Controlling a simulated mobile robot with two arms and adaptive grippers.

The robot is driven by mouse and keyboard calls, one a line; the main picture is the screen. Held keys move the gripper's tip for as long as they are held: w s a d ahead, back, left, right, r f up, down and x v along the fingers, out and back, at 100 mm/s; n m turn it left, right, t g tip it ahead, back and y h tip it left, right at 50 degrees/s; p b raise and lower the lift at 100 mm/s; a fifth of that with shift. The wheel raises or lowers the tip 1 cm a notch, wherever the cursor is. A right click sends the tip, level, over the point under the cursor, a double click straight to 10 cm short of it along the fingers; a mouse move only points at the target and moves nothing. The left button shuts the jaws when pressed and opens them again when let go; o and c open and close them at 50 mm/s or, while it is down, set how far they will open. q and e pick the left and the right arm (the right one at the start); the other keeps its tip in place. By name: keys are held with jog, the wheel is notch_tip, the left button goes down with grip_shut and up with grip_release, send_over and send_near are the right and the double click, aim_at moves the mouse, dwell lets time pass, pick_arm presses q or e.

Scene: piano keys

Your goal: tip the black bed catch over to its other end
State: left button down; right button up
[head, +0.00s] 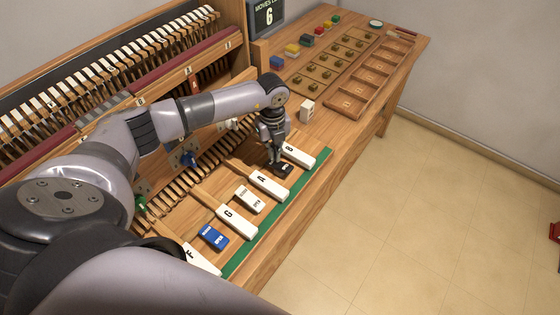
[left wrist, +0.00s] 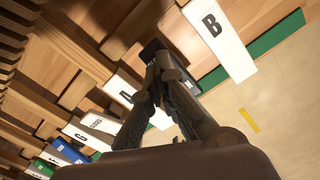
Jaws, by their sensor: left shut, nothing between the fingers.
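The black bed catch (head: 284,169) lies between the white keys A (head: 269,185) and B (head: 299,155). In the left wrist view the black catch (left wrist: 151,47) shows partly behind the fingers, beside key B (left wrist: 215,35). My left gripper (head: 276,160) is shut and empty, pointing down at the catch. Its fingertips (left wrist: 160,62) overlap the catch in the picture; I cannot tell whether they touch it. The fingers hide part of the catch, so its tilt is unclear. My right gripper is not in view.
A white catch (head: 250,198) lies between keys G (head: 236,221) and A. A blue catch (head: 213,237) lies between F and G. A green strip (head: 291,203) runs along the front. A white block (head: 307,109) stands near a compartment tray (head: 372,75) farther back.

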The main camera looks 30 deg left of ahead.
aim_at(274, 162)
pick_arm(q)
jog(key=shift+r+p, duration=1.6)
jog(key=shift+r, duration=0.95)
